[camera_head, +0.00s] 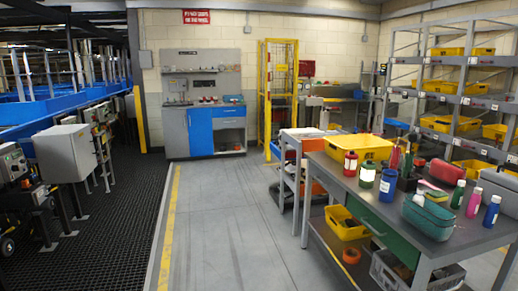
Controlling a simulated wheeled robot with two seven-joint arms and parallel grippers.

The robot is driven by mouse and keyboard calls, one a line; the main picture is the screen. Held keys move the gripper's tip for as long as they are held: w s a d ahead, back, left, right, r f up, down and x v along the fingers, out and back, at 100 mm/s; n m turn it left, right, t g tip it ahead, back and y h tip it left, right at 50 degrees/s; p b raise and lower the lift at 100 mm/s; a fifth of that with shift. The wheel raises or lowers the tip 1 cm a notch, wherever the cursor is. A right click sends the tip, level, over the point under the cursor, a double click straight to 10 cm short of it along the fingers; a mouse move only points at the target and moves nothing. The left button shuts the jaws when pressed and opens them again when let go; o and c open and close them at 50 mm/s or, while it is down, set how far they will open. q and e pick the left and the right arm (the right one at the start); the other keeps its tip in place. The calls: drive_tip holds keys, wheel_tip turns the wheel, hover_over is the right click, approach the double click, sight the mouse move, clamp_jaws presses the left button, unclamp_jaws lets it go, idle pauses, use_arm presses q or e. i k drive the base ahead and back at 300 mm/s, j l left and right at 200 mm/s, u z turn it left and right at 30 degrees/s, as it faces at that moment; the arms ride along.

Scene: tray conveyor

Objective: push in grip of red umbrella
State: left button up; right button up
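A grey workbench (350,190) stands at the right. Near its middle, a slim upright red item (395,157) rises behind a dark block; it may be the red umbrella, but it is too small to tell, and no grip can be made out. A slim green item (407,166) stands just right of it. A dark block or holder (405,183) hides the lower ends of both. Neither of my grippers is in view.
The grey floor (225,220) left of the bench is clear.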

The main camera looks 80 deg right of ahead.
sight(399, 132)
drive_tip(key=z, duration=3.8)
